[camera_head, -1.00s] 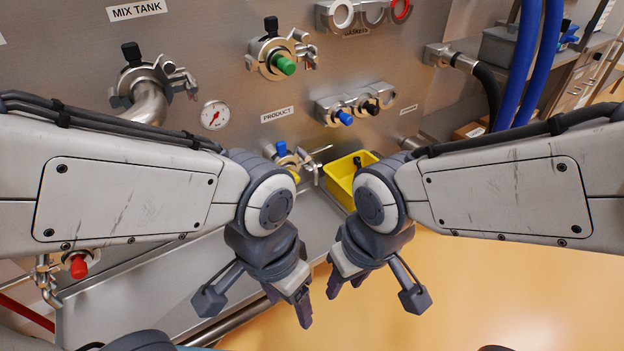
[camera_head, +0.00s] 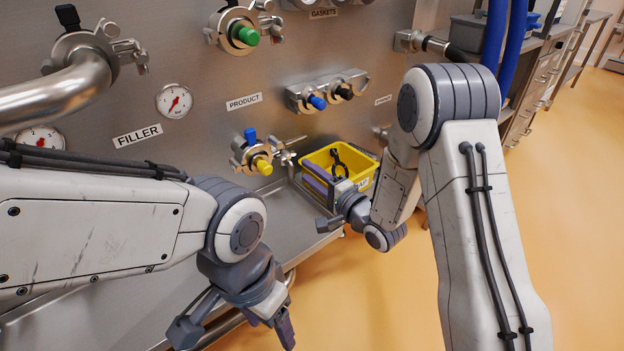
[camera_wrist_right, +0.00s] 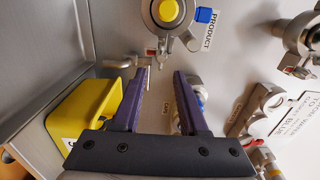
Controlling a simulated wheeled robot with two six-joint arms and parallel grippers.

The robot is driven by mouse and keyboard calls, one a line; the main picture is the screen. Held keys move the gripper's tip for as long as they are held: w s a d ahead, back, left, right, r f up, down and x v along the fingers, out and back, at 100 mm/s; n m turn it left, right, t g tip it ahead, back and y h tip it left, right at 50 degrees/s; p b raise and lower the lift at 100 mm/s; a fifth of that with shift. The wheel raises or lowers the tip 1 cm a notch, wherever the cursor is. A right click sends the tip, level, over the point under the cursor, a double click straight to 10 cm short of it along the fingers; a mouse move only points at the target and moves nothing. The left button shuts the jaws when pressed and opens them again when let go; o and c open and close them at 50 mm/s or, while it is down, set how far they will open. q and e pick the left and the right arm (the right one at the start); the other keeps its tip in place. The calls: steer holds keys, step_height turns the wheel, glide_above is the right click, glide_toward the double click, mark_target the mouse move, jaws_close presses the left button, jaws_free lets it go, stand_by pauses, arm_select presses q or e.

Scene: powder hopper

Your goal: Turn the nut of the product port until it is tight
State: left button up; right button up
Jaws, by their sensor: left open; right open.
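The product port (camera_head: 252,153) is on the steel panel below the PRODUCT label, with a yellow plug and a blue knob. Its clamp nut (camera_head: 287,157) and a rod stick out on its right side. In the right wrist view the port (camera_wrist_right: 173,14) is at the top, beyond the fingertips, and the clamp's metal parts hang below it. My right gripper (camera_head: 312,180) is open and empty, in front of the yellow bin, a little below and right of the nut; its two fingers (camera_wrist_right: 160,74) are apart. My left gripper (camera_head: 275,330) hangs low, pointing down, away from the port.
A gasket rack (camera_head: 325,92) is up right of the port. The FILLER pipe (camera_head: 60,90) and gauges are to the left. The orange floor is open at right.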

mark_target(291, 158)
steer(key=shift+x, duration=4.4)
steer(key=shift+r, duration=0.2)
steer(key=shift+w, duration=0.1)
jaws_close()
